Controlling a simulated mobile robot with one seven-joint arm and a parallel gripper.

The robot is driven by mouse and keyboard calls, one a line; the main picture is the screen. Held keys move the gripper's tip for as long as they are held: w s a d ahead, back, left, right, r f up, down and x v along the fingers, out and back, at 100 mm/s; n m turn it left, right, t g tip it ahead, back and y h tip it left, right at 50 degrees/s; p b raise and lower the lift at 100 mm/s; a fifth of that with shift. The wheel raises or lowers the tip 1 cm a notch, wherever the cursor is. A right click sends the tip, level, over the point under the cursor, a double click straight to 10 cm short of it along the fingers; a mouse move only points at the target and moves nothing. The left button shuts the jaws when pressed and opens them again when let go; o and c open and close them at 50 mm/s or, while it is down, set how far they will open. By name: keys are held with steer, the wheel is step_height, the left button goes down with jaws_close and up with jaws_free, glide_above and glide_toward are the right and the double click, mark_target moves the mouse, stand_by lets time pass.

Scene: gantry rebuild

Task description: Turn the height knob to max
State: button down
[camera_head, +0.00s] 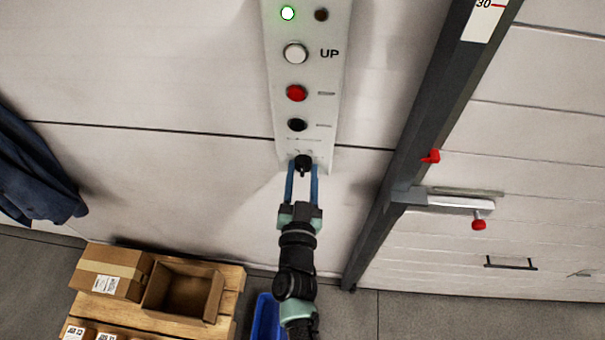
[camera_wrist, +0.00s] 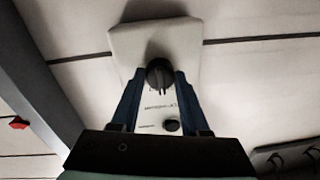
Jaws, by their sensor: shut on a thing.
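A black height knob (camera_head: 303,163) sits at the bottom of the pale control panel (camera_head: 327,95) on the wall. My gripper (camera_head: 302,172) reaches up to it, its two blue fingers on either side of the knob. In the wrist view the knob (camera_wrist: 159,74) lies between the fingertips of my gripper (camera_wrist: 160,80), which is shut on it. The knob's pointer and setting marks are too small or partly hidden to read. Above it on the panel are a smaller black knob (camera_head: 297,125), a red button (camera_head: 296,93) and a white button (camera_head: 295,54) marked UP.
A lit green lamp (camera_head: 288,13) is at the panel's top. A dark upright post (camera_head: 400,150) with a red-knobbed bracket (camera_head: 455,203) stands to the right. Cardboard boxes (camera_head: 110,270) on a pallet and a blue bin (camera_head: 265,318) are low down. A dark jacket (camera_head: 35,170) hangs left.

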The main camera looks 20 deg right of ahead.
steer(key=m+b, duration=0.1)
steer(key=m, duration=0.3)
steer(key=shift+f, duration=0.1)
steer(key=m, duration=0.3)
steer(key=shift+m+b, duration=0.4)
steer(key=m+h+b, duration=0.1)
steer(key=m, duration=0.5)
steer(key=shift+a, duration=0.1)
steer(key=shift+m, duration=0.4)
steer(key=shift+c, duration=2)
jaws_free()
steer(key=b+v, duration=0.2)
steer(key=v, duration=1.1)
